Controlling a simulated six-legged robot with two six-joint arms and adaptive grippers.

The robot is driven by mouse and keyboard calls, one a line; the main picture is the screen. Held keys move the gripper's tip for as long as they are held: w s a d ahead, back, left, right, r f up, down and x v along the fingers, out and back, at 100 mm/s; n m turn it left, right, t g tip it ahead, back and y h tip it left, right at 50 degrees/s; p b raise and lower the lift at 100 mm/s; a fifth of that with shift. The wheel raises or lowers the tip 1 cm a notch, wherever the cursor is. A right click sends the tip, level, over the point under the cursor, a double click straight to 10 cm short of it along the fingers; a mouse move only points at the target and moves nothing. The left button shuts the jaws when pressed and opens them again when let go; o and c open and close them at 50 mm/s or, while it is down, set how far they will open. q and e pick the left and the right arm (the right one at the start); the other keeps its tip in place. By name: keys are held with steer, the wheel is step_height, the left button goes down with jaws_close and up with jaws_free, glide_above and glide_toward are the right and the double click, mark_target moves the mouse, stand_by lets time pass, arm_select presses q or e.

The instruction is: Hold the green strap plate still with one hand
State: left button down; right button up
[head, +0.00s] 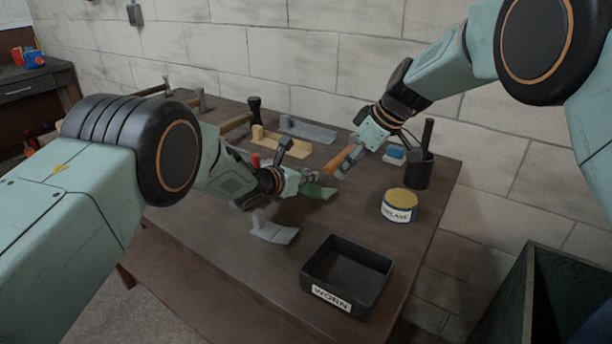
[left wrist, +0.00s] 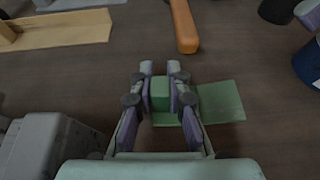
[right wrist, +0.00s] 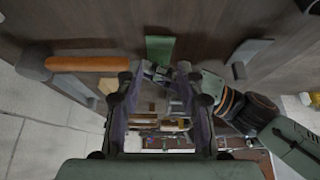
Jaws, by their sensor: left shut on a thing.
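The green strap plate (head: 318,192) lies on the bench, partly hidden by my left gripper (head: 308,177) in the head view. In the left wrist view its flat part (left wrist: 222,102) extends to the right, and its raised green block (left wrist: 160,93) is between the fingers of my left gripper (left wrist: 160,75), which is shut on it. The plate also shows in the right wrist view (right wrist: 160,47), beyond the fingertips. My right gripper (right wrist: 153,72) is open with nothing between its fingers, above the bench close to the plate. An orange handle (head: 338,160) is beside it.
A black tray marked WORN (head: 338,297) stands at the front. A yellow-lidded grease tin (head: 399,205) and a black cup (head: 418,171) are at the right. A grey strap plate (head: 275,233) lies nearer; a yellow one (head: 285,142) and another grey one (head: 310,131) lie behind.

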steer(key=shift+c, duration=0.2)
steer(key=shift+a, duration=0.2)
steer(key=shift+c, duration=0.8)
steer(key=a, duration=0.1)
steer(key=a+h, duration=0.1)
steer(key=a, duration=0.1)
steer(key=shift+w, duration=0.25)
steer(key=c, duration=0.5)
steer(key=shift+w+a+r+m+h, duration=0.2)
steer(key=shift+a+m+h, duration=0.2)
steer(key=shift+m, duration=0.2)
jaws_close()
steer(key=shift+w+d+f+m+t+h, duration=0.1)
steer(key=shift+w+f+m+t+h, duration=0.1)
steer(key=shift+f+m, duration=0.7)
steer(key=shift+w+d+f+m+t+h, duration=0.1)
steer(key=shift+w+f+m+t+h, duration=0.1)
steer(key=shift+f+m, duration=0.65)
steer(key=shift+w+d+f+m+t+h, duration=0.1)
steer(key=shift+w+f+m, duration=0.1)
steer(key=shift+f+m, duration=0.7)
steer(key=shift+f+n, duration=0.2)
steer(key=shift+n, duration=0.05)
